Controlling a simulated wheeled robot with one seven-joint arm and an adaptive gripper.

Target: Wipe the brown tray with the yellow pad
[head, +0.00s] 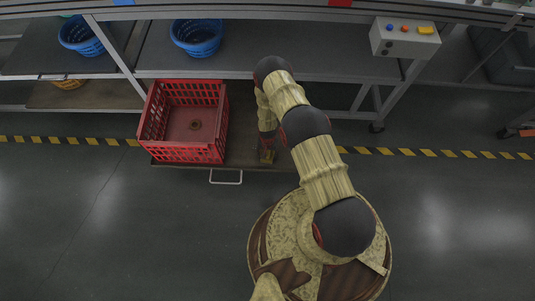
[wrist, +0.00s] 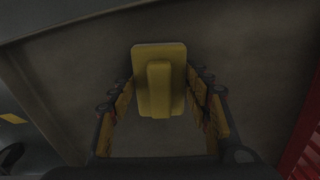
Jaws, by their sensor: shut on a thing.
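The brown tray (head: 240,125) is the flat top of a low platform beside the shelving frame, and its bare part lies right of the red crate. In the wrist view the brown tray (wrist: 75,75) fills most of the background. The yellow pad (wrist: 174,55) is a block with a raised grip, in the upper middle of the wrist view. My gripper (wrist: 160,96) is shut on the yellow pad, with a finger on each side. In the head view my gripper (head: 267,153) points down over the tray's right part. I cannot tell whether the pad touches the tray.
A red crate (head: 183,152) stands on the tray's left part, close to my gripper; its side also shows in the wrist view (wrist: 307,152). Blue baskets (head: 196,37) sit on the shelf behind. A control box (head: 405,40) is at the upper right. The front floor is clear.

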